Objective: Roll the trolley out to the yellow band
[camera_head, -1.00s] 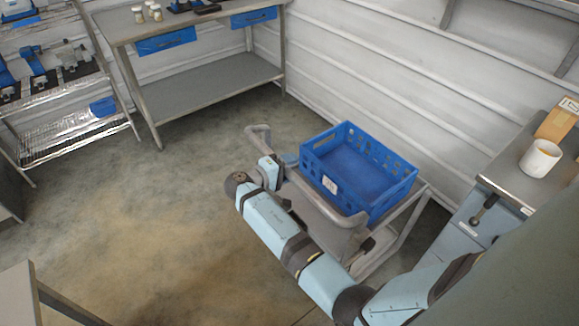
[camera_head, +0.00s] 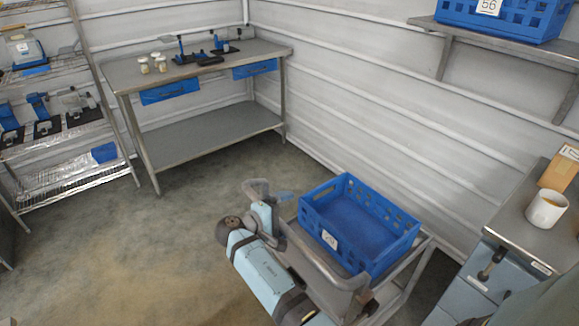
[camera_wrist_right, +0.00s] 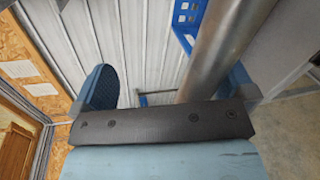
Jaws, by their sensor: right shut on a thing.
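The trolley (camera_head: 335,278) is a grey metal frame with a tubular handle, standing at the lower right of the head view. A blue crate (camera_head: 359,224) with a white label sits on its top. My right gripper (camera_head: 273,203) is shut on the trolley's handle. In the right wrist view, the metal handle tube (camera_wrist_right: 215,58) runs between the blue fingers of the right gripper (camera_wrist_right: 170,88). My arm hides part of the trolley's near side. My left gripper is not in view. No clear yellow band shows; the floor only has a yellowish-brown tint at lower left.
A steel bench (camera_head: 205,128) with blue drawers stands against the back wall. A wire rack (camera_head: 75,175) is at the left. A counter (camera_head: 525,228) with a white cup (camera_head: 546,208) is right of the trolley. Open floor (camera_head: 130,245) lies left of the trolley.

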